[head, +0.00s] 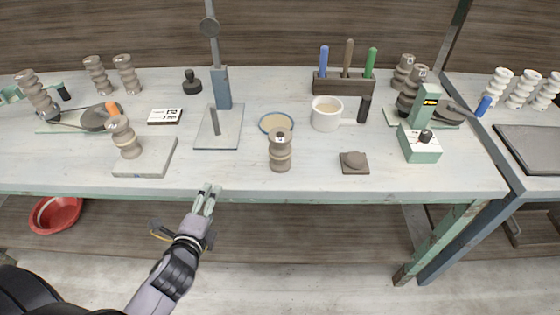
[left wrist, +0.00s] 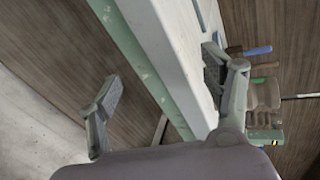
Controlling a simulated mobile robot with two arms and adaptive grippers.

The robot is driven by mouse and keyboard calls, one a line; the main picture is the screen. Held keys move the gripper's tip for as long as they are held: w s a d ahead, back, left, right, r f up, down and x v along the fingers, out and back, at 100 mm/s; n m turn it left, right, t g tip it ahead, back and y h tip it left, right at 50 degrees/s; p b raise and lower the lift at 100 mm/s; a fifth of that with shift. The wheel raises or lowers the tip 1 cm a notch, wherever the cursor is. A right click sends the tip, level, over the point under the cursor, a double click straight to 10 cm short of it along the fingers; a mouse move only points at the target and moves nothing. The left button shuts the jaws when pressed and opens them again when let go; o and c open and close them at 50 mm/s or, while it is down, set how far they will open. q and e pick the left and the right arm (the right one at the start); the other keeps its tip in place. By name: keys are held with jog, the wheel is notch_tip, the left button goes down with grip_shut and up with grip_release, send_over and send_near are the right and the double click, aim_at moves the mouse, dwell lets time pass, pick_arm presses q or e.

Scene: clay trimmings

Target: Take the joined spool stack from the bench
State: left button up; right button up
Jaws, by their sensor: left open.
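In the left wrist view the two fingers of my left gripper (left wrist: 162,85) are spread wide. A ribbed brown-grey piece (left wrist: 265,95) shows there beyond the right finger, partly hidden; it looks like the same stack. My right gripper is not in view.
A similar spool (head: 126,140) stands on a grey board at left. A green device (head: 420,140) stands at right. The front strip between board and stack is clear.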

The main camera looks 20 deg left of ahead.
pick_arm(q)
notch_tip(320, 180, up, 6)
jog(key=w+d+m+t+h, duration=0.2)
jog(key=m+t+h, duration=0.1)
jog(key=m, duration=0.7)
jog(key=m+h, duration=0.6)
jog(key=m, duration=0.6)
send_near(273, 160)
jog(key=p+x, duration=0.1)
jog(key=x, duration=0.1)
jog(key=p+x, duration=0.1)
jog(key=x, duration=0.1)
jog(key=p+x, duration=0.1)
jog(key=x, duration=0.2)
jog(key=shift+r+p, duration=0.3)
jog(key=shift+p, duration=0.1)
jog(key=p+x, duration=0.1)
jog(key=x, duration=0.4)
jog(key=shift+f+p, duration=0.15)
jog(key=shift+p, duration=0.15)
jog(key=shift+w+d+f, duration=0.15)
jog(key=shift+w+d, duration=0.1)
jog(key=shift+w, duration=0.2)
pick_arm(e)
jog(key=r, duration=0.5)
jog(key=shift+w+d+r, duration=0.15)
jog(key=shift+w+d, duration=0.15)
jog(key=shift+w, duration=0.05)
pick_arm(q)
jog(key=shift+c, duration=0.5)
